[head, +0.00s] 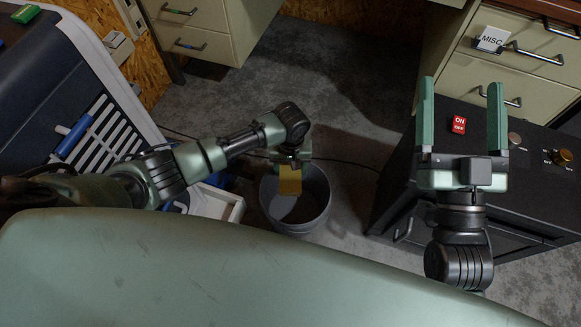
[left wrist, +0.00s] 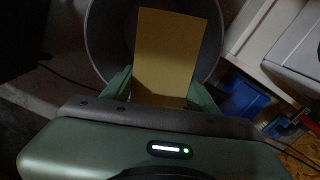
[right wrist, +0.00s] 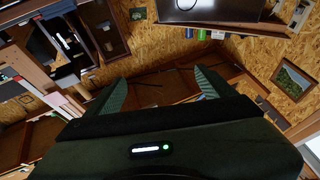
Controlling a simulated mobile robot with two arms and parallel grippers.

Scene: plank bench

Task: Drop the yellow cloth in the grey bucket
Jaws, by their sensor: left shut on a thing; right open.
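The yellow cloth (head: 290,180) hangs from my left gripper (head: 292,160), over the mouth of the grey bucket (head: 318,190). In the left wrist view the cloth (left wrist: 165,55) is flat and held between the green fingers of the left gripper (left wrist: 160,90); the round bucket (left wrist: 103,40) shows behind it. I cannot tell whether the cloth's lower edge is below the rim. My right gripper (head: 461,115) is open and empty, raised at the right in the head view. Its spread fingers also show in the right wrist view (right wrist: 158,90).
A black cabinet (head: 400,165) with a red switch label stands right of the bucket. A white tray (head: 215,205) and a dark slatted unit (head: 90,130) are to the left. Drawer cabinets (head: 205,30) stand behind. A dark cable (head: 345,160) crosses the grey floor.

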